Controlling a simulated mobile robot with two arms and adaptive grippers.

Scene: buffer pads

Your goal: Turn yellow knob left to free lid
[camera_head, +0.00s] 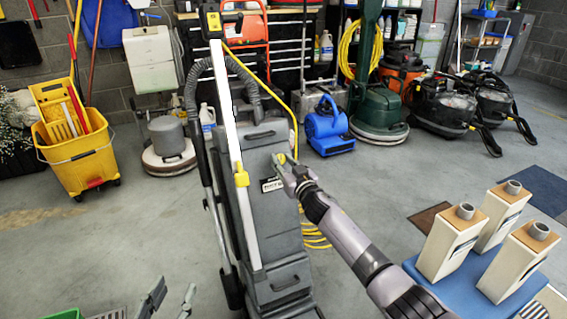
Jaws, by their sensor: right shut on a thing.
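A tall grey floor-cleaning machine (262,225) stands upright in the middle of the head view. A small yellow knob (281,158) is on its upper front, at the fingertips of my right gripper (284,164). My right gripper is shut on this knob and partly hides it. The grey lid (265,133) at the top of the machine looks closed. My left gripper (170,299) is at the bottom edge, left of the machine's base, with its two fingers apart and nothing between them. The rest of my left arm is out of view.
A blue table (462,283) with several cream boxes is at right. A yellow mop bucket (75,150) and a blue blower (329,128) stand behind. Open floor lies left.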

